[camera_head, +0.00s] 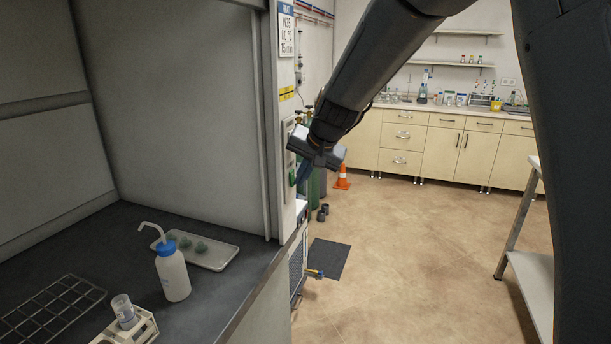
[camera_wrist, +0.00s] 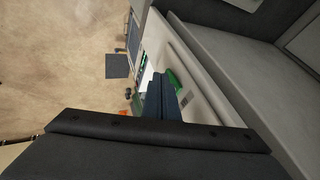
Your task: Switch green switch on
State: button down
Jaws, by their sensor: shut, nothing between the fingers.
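The green switch (camera_head: 292,178) sits on the pale front post of the fume hood, below the sign and the yellow label. In the wrist view the green switch (camera_wrist: 174,78) shows just beside my fingertips, partly hidden by them. My gripper (camera_head: 303,174) is shut and empty, with its dark fingers close together. In the wrist view my gripper (camera_wrist: 163,86) points at the post next to the switch. I cannot tell whether the fingertips touch the switch, or which way it is set.
The fume hood worktop (camera_head: 225,215) holds a wash bottle (camera_head: 172,275), a tray (camera_head: 229,257), a wire rack (camera_head: 50,308) and a tube holder (camera_head: 143,331). Gas cylinders (camera_head: 315,184) and an orange cone (camera_head: 342,178) stand behind my gripper. The floor to the right is mostly clear.

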jog(key=shift+a+f, duration=0.15)
jog(key=shift+a, duration=0.05)
dwell(0.4)
jog(key=shift+w+r+p, duration=0.1)
jog(key=shift+r+p, duration=0.45)
jog(key=shift+r, duration=0.35)
jog(key=shift+d, duration=0.1)
